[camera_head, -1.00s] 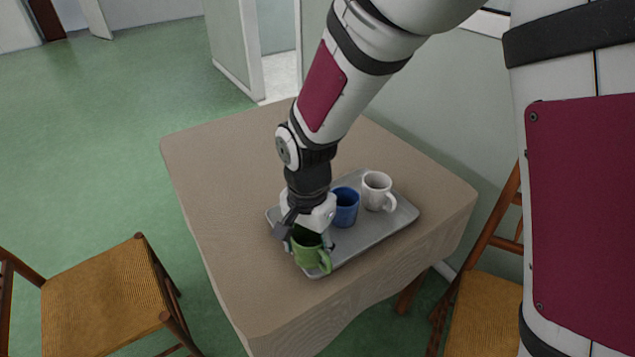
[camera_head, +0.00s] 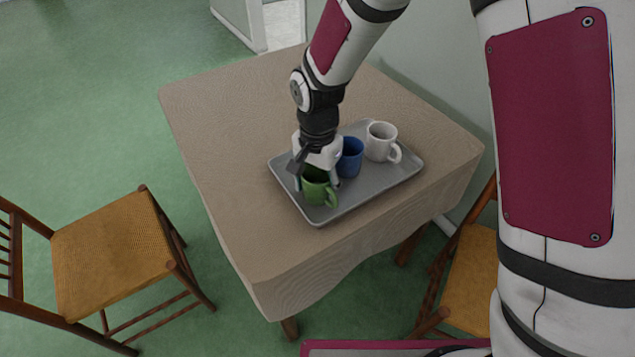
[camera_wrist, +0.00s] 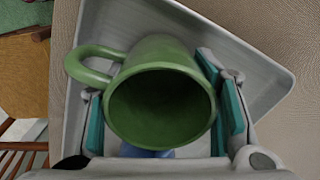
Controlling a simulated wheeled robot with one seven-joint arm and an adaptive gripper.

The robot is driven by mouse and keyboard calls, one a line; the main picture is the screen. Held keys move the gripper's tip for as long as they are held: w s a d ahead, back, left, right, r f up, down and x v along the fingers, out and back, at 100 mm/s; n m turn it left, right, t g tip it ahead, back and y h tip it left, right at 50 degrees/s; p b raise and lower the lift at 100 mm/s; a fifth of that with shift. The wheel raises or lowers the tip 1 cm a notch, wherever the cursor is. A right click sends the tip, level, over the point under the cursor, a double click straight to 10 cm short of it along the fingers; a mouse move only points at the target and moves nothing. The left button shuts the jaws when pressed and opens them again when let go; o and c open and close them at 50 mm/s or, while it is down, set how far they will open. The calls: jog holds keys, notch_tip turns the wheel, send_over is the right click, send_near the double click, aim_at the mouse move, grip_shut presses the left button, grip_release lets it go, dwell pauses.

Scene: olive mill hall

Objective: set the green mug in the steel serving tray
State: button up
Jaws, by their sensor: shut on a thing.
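The green mug (camera_head: 316,188) is upright at the near left end of the grey steel serving tray (camera_head: 370,190). My gripper (camera_head: 319,180) comes down over the mug from above and is shut on it. In the wrist view the green mug (camera_wrist: 160,95) sits between the two teal-padded fingers, its handle to the upper left, with the tray (camera_wrist: 255,75) beneath. Whether the mug's base touches the tray floor I cannot tell.
A blue mug (camera_head: 350,158) stands in the tray close beside my gripper, and a white mug (camera_head: 381,141) stands beyond it. The tray lies on a cloth-covered table (camera_head: 225,130). Wooden chairs (camera_head: 115,245) stand at left and right.

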jog(key=shift+f, duration=0.15)
jog(key=o, duration=1.3)
notch_tip(320, 180, up, 12)
jog(key=p, duration=0.1)
jog(key=shift+r+p, duration=0.2)
jog(key=shift+p, duration=0.1)
jog(key=s+d+r+n+t, duration=0.2)
jog(key=s+d+r+n, duration=0.2)
jog(key=s+d+r, duration=1.15)
jog(key=s+d+f+n, duration=0.2)
jog(key=s+d+f, duration=0.1)
jog(key=s, duration=0.7)
jog(key=shift+s+d, duration=0.4)
jog(key=shift+d, duration=0.4)
